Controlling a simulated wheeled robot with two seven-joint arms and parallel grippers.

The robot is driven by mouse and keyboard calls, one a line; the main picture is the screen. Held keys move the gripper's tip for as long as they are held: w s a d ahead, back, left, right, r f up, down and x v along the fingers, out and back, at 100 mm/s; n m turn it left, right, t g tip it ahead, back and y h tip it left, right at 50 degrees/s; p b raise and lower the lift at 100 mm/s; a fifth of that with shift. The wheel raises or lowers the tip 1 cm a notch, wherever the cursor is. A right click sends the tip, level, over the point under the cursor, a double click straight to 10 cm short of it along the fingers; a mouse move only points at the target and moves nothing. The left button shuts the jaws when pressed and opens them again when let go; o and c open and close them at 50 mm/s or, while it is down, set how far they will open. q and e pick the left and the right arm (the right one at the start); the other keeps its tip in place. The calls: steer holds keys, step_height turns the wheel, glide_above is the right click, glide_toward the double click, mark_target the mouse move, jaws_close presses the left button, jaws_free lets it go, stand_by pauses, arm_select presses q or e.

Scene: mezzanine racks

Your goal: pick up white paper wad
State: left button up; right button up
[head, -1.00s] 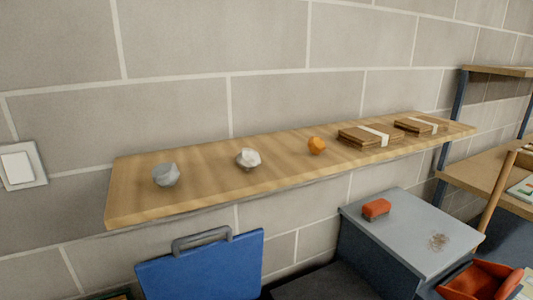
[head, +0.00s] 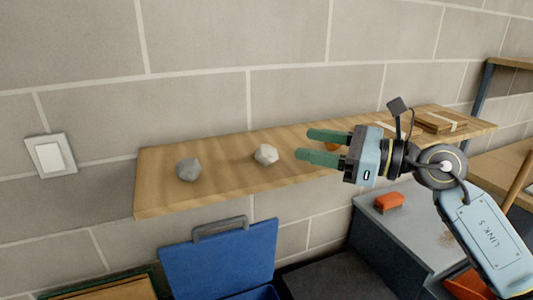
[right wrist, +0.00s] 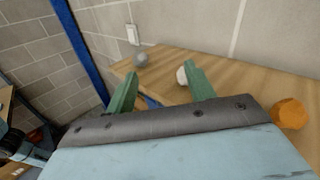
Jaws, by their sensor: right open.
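The white paper wad (head: 266,154) lies on the wooden wall shelf (head: 222,180), between a grey wad (head: 188,169) on its left and an orange wad (head: 332,146) on its right. My right gripper (head: 302,145) is open and empty, its green fingers pointing left toward the white wad, a short gap away in the picture. The gripper partly hides the orange wad. In the right wrist view the white wad (right wrist: 181,76) shows beside the right-hand finger, partly hidden by it. My left gripper is not in view.
Strapped brown cardboard bundles (head: 440,121) lie at the shelf's right end. A light switch (head: 50,156) is on the wall at left. Below are a blue lidded bin (head: 220,262) and a grey cabinet top (head: 408,222) bearing a red block (head: 389,202).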

mark_target(275, 152)
steer(key=w+d+f+n+h, duration=0.1)
steer(key=w+d+n+h, duration=0.1)
steer(key=w+d+h, duration=0.15)
steer(key=shift+h, duration=0.45)
steer(key=x, duration=0.2)
steer(key=p+x, duration=0.1)
steer(key=x, duration=0.4)
steer(key=shift+s+a+f+p, duration=0.25)
steer(key=shift+a+f+p, duration=0.1)
steer(key=shift+a+f, duration=0.1)
steer(key=p+x, duration=0.1)
steer(key=x, duration=0.4)
steer(key=shift+a+f+p, duration=0.1)
steer(key=shift+a+p, duration=0.1)
steer(key=shift+p, duration=0.2)
steer(key=shift+s, duration=0.1)
steer(key=c, duration=0.7)
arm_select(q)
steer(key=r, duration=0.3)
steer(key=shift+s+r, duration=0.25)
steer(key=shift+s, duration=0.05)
arm_select(e)
steer(key=shift+c, duration=0.2)
